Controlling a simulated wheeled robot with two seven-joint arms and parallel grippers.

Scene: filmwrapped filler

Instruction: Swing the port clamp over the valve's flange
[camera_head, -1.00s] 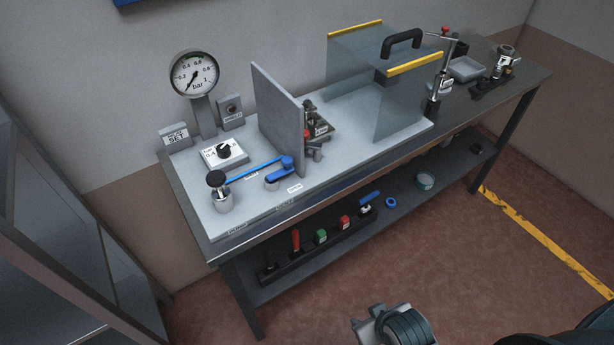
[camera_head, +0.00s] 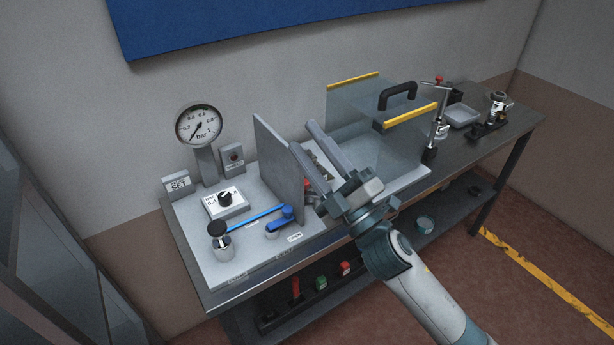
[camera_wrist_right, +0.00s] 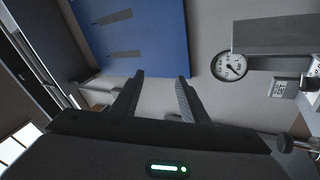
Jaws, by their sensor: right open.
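My right gripper (camera_head: 301,134) is open and empty, its two fingers pointing up and away over the bench just right of the grey upright panel (camera_head: 281,166). It also shows in the right wrist view (camera_wrist_right: 161,76), its fingers apart with nothing between. Behind the panel sits a small metal fitting with a red part (camera_head: 313,186); the gripper and arm hide much of it, so I cannot tell the port clamp from the valve's flange. A blue lever (camera_head: 281,217) lies on the pale board left of the panel. My left gripper is not in view.
A clear guard with a black handle (camera_head: 398,93) and yellow edges stands right of the gripper. A pressure gauge (camera_head: 198,126) and black knob (camera_head: 217,229) are at left. A grey tray (camera_head: 462,115) lies at the far right. The lower shelf holds coloured items.

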